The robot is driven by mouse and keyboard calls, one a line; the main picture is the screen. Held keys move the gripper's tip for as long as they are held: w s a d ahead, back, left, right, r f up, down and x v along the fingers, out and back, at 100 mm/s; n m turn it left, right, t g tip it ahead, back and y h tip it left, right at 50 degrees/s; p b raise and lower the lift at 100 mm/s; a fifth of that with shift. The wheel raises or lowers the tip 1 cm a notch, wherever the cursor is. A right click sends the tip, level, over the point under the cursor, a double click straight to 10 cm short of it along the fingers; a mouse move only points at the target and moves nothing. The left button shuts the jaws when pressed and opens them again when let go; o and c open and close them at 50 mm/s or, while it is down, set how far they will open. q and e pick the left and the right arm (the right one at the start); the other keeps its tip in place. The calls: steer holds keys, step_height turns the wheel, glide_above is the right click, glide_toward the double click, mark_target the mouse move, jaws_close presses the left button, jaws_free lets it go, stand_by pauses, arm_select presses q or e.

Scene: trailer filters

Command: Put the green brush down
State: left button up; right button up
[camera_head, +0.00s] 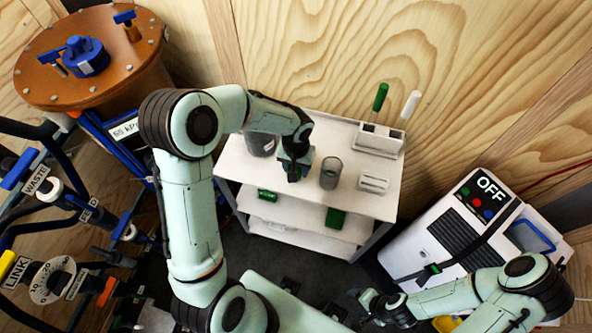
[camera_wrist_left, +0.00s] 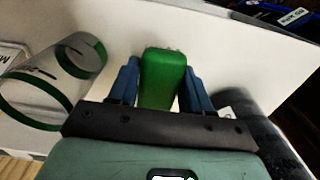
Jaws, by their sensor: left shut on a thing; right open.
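My left gripper (camera_head: 294,172) is over the top of the white cart (camera_head: 236,165), between a dark container and a clear cylinder. In the left wrist view its two blue fingers (camera_wrist_left: 160,88) are shut on the green brush (camera_wrist_left: 163,75), which shows as a rounded green block just above or on the white top; I cannot tell whether it touches. In the head view the brush is hidden by the gripper. My right gripper (camera_head: 372,302) is open and empty at the lower right, away from the cart.
The clear cylinder (camera_head: 330,172) stands right of my left gripper, the dark container (camera_head: 262,143) left. A small white rack (camera_head: 373,182) is nearby. Green items (camera_head: 335,217) lie on lower shelves.

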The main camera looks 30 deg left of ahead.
arm_select(q)
step_height(320, 180, down, 3)
steer(key=shift+r, duration=0.2)
steer(key=shift+f, duration=0.1)
steer(key=o, duration=1.1)
steer(key=shift+r, duration=0.2)
step_height(320, 180, up, 12)
steer(key=shift+p, duration=0.45)
